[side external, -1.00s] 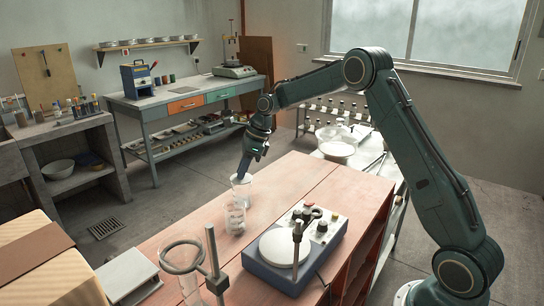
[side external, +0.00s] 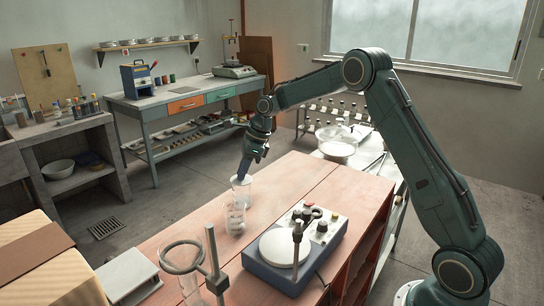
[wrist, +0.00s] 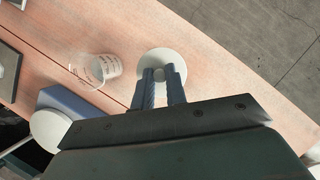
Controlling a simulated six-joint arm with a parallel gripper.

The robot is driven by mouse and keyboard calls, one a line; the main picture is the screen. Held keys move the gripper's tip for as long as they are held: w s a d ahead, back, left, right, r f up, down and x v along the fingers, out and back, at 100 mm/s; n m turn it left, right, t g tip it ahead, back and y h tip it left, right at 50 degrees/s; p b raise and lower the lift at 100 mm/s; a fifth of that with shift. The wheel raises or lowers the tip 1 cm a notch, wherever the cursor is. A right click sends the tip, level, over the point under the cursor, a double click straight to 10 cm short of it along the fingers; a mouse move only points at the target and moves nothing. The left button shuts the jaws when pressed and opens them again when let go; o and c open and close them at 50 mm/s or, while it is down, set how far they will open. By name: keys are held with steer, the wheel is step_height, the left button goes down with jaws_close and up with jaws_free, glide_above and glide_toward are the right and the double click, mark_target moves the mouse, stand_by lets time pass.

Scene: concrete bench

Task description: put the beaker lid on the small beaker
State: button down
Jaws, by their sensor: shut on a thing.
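The beaker lid (wrist: 162,55) is a pale round disc in the wrist view. My gripper (wrist: 160,75) is shut on its small central knob. In the side view my gripper (side external: 242,176) points down at the top of a clear beaker (side external: 241,195) on the bench. The lid is at or just over this beaker's rim; I cannot tell if it touches. In the wrist view the lid hides what is beneath it. A second clear beaker with markings (side external: 235,220) stands nearer the side camera, and shows left of the lid in the wrist view (wrist: 95,68).
A blue hotplate stirrer (side external: 295,250) with a pale round plate stands on the reddish bench (side external: 290,180). A ring stand (side external: 214,265) and a tall glass vessel (side external: 188,285) are at the front. Bench beyond the stirrer is clear.

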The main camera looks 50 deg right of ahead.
steer(key=shift+f, duration=0.2)
steer(key=c, duration=0.9)
jaws_free()
steer(key=shift+c, duration=0.2)
steer(key=shift+r, duration=0.15)
steer(key=shift+r, duration=3.4)
